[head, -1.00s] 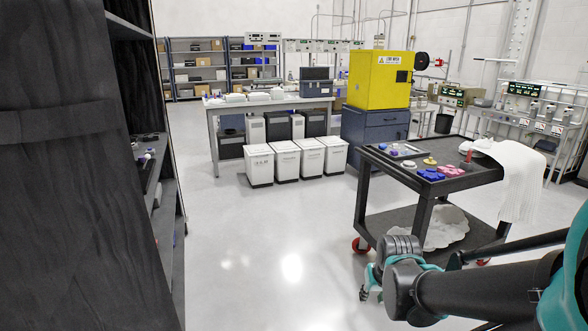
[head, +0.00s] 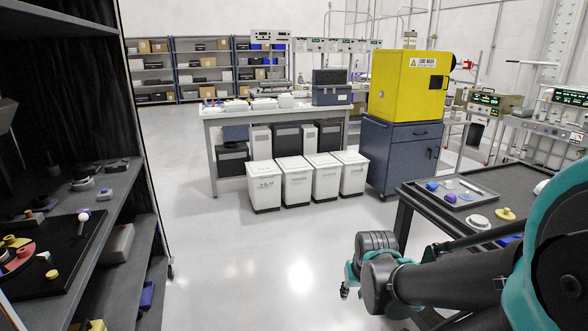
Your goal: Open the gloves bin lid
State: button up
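Several white bins with shut lids stand side by side on the floor in front of the workbench in the head view: the leftmost bin (head: 263,187), a second bin (head: 295,185), a third bin (head: 325,178) and the rightmost bin (head: 352,174). The small dark lettering on their fronts is too small to read surely, so I cannot tell which is the gloves bin. My gripper (head: 345,291) is at lower centre-right, in front of and well apart from the bins. It is mostly hidden behind my arm, and its finger opening cannot be made out.
A workbench (head: 225,113) stands behind the bins. A yellow cabinet (head: 403,85) on a dark blue drawer unit (head: 392,155) is to their right. A black cart (head: 425,200) is at right, near my arm. Dark shelving (head: 95,215) lines the left. The floor (head: 215,255) between is clear.

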aim_at(325, 160)
jog(key=i, duration=1.9)
jog(key=i+z, duration=0.1)
jog(key=i, duration=0.5)
jog(key=i+j+z, duration=0.1)
jog(key=i, duration=0.5)
jog(key=i+j+z, duration=0.1)
jog(key=i, duration=0.5)
jog(key=i+j+z, duration=0.3)
jog(key=i+z, duration=0.15)
jog(key=i+j+z, duration=0.45)
jog(key=i+j, duration=0.05)
jog(key=i, duration=0.1)
